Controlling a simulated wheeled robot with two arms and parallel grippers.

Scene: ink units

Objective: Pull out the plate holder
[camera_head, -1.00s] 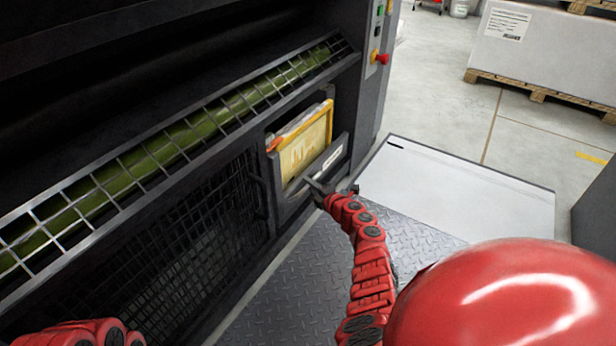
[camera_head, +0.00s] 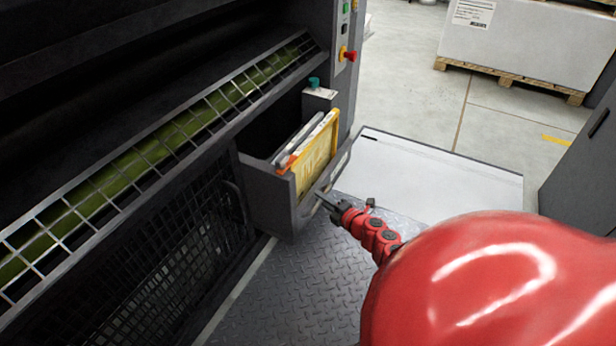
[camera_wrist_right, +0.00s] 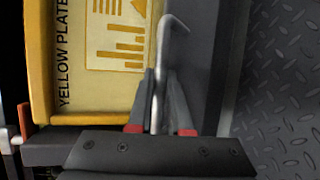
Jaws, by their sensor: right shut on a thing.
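The plate holder (camera_head: 268,203) is a dark grey drawer-like bin in the machine's front. It stands out from the machine, with its inside showing from above. A yellow plate (camera_head: 316,154) and other thin plates stand upright in it. My right gripper (camera_head: 322,197) is at its front face, shut on the metal handle bar. In the right wrist view the two fingers (camera_wrist_right: 160,105) close around the handle (camera_wrist_right: 163,62), beside the yellow plate (camera_wrist_right: 92,55) with its "YELLOW PLATE" lettering. My left gripper is not in view.
The machine has a wire guard (camera_head: 150,146) over a green roller and a mesh panel (camera_head: 170,262) left of the holder. A white platform (camera_head: 440,185) lies to the right. A boxed pallet (camera_head: 520,45) stands behind. The diamond-plate floor (camera_head: 290,300) in front is bare.

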